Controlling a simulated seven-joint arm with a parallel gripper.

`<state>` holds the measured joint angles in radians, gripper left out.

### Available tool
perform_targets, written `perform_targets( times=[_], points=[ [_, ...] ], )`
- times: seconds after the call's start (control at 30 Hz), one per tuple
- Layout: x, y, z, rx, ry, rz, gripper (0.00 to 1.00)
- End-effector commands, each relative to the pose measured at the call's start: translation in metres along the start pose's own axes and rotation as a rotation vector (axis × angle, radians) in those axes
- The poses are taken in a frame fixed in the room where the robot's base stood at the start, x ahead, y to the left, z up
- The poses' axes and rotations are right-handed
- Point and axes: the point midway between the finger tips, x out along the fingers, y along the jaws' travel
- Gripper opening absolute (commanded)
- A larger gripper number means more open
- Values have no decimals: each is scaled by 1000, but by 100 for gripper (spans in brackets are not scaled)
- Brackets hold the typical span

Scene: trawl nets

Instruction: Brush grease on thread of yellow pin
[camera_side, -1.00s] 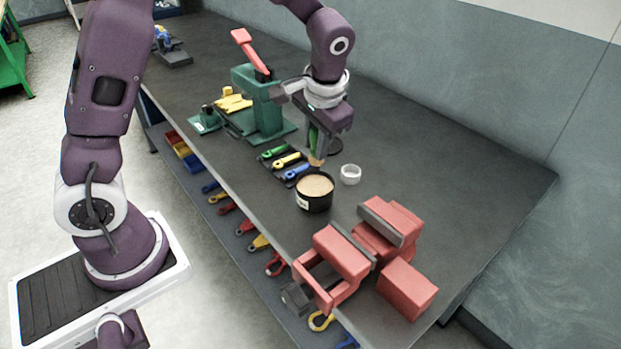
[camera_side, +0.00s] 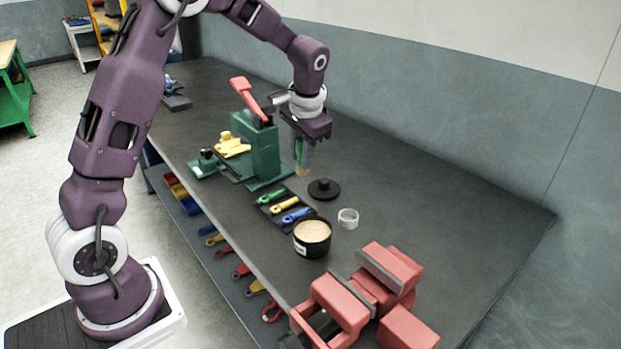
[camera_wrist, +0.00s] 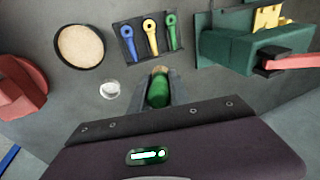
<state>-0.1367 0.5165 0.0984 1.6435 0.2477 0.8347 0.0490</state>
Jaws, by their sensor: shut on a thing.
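My gripper (camera_side: 299,141) is shut on a green-handled brush and holds it bristles down above the bench. The brush (camera_wrist: 158,90) shows between the fingers in the wrist view, with its tan bristle tip just beyond them. The yellow pin (camera_side: 291,215) lies in the middle of a dark tray, between a green pin (camera_side: 271,197) and a blue pin (camera_side: 297,214). It also shows in the wrist view (camera_wrist: 151,38), with a ringed end. I cannot make out its thread. The open black tin of tan grease (camera_side: 312,241) stands beside the tray, apart from the brush.
A black lid (camera_side: 324,189) and a small clear ring-shaped cup (camera_side: 348,218) are near the tin. A green press with a red lever (camera_side: 262,150) stands behind the tray, with yellow parts (camera_side: 232,146) beside it. A red vise (camera_side: 345,303) is at the front. The right side is clear.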

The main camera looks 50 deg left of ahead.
Motion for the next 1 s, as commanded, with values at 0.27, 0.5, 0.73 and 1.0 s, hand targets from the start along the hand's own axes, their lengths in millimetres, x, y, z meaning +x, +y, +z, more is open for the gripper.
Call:
perform_targets(
  times=[0.27, 0.5, 0.73, 1.0],
  points=[
    [7, -17, -5, 4, 0, -1, 0],
    [25, -12, -2, 3, -1, 0, 0],
    [45, -6, 0, 3, -1, -1, 0],
    [68, 0, 3, 3, 0, 0, 0]
  ],
)
